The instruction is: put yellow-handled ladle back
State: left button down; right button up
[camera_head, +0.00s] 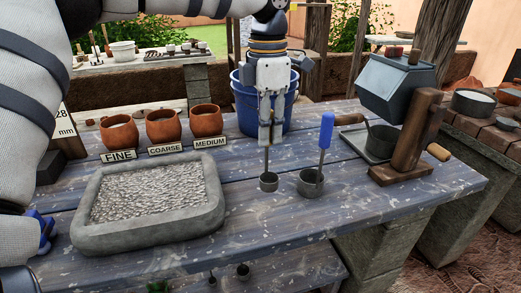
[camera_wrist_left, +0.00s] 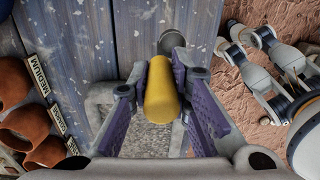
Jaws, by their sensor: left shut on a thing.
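My left gripper (camera_head: 266,140) points down over the table and is shut on the yellow-handled ladle. Its metal cup (camera_head: 268,182) shows below the fingers, at or just above the tabletop; I cannot tell if it touches. In the head view the gripper hides the handle. In the wrist view the yellow handle (camera_wrist_left: 161,92) lies between the purple finger pads, with the grey cup (camera_wrist_left: 170,40) beyond. A blue-handled ladle (camera_head: 325,135) stands upright close to the right. My right gripper (camera_wrist_left: 252,32) shows in the wrist view, its fingers apart and empty.
A stone tray (camera_head: 150,230) of gravel lies front left. Clay pots (camera_head: 162,127) stand behind FINE, COARSE and MEDIUM labels. A blue bucket (camera_head: 245,105) is behind the gripper. A wooden-handled device (camera_head: 400,150) stands right. Small cups (camera_head: 243,271) show below the front edge.

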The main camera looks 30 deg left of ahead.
pick_arm(q)
jog(key=f, duration=0.2)
jog(key=a+f, duration=0.2)
jog(key=f, duration=0.1)
jog(key=shift+w+f, duration=0.3)
jog(key=shift+w, duration=0.1)
jog(key=c, duration=1.5)
grip_release()
jog(key=shift+f, duration=0.15)
notch_tip(320, 180, up, 12)
jog(key=shift+a+r, duration=0.1)
jog(key=shift+r, duration=0.1)
jog(key=shift+f, duration=0.1)
